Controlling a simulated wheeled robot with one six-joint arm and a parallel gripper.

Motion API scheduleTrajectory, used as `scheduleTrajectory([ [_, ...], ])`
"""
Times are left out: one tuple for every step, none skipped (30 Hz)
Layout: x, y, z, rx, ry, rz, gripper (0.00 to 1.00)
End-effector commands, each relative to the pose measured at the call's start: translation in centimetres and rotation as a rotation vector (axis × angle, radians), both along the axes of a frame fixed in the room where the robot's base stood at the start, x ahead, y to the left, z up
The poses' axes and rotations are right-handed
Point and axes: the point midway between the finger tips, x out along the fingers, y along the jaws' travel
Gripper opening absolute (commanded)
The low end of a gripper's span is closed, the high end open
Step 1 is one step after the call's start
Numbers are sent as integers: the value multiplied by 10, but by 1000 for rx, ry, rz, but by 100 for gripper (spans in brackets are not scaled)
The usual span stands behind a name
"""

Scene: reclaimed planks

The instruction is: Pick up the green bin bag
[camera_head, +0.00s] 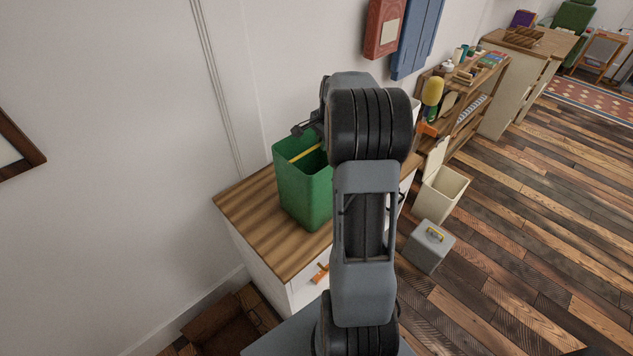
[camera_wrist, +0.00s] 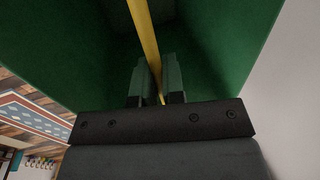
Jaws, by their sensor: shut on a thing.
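The green bin bag (camera_head: 303,195) is a tall, open-topped, box-shaped green thing, upright at the wooden top of a white cabinet. I cannot tell whether its base touches the wood. A yellow strip (camera_head: 304,154) runs across its mouth. My gripper (camera_wrist: 158,78) is at the mouth of the bag, with its two fingers closed on either side of the yellow strip (camera_wrist: 144,35). Green walls of the bag (camera_wrist: 60,45) fill most of the wrist view. In the head view my arm hides the fingertips and part of the bag's right side.
The cabinet's wooden top (camera_head: 256,218) is bare left of the bag. A cream lidded bin (camera_head: 441,193) and a grey box (camera_head: 430,247) stand on the plank floor to the right. A brown open box (camera_head: 226,328) is at lower left. Red and blue panels hang on the wall.

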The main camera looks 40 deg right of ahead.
Motion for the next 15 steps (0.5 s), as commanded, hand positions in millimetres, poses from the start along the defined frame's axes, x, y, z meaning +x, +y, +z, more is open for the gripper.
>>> scheduleTrajectory([
  [0, 0, 0, 0, 0, 0, 0],
  [0, 0, 0, 0, 0, 0, 0],
  [0, 0, 0, 0, 0, 0, 0],
  [0, 0, 1, -1, -1, 0, 0],
  [0, 0, 1, -1, -1, 0, 0],
  [0, 0, 1, -1, -1, 0, 0],
  [0, 0, 1, -1, -1, 0, 0],
  [0, 0, 1, -1, -1, 0, 0],
  [0, 0, 1, -1, -1, 0, 0],
  [0, 0, 1, -1, -1, 0, 0],
  [0, 0, 1, -1, -1, 0, 0],
  [0, 0, 2, -1, -1, 0, 0],
  [0, 0, 4, -1, -2, 0, 0],
  [0, 0, 5, -1, -2, 0, 0],
  [0, 0, 8, -1, -2, 0, 0],
])
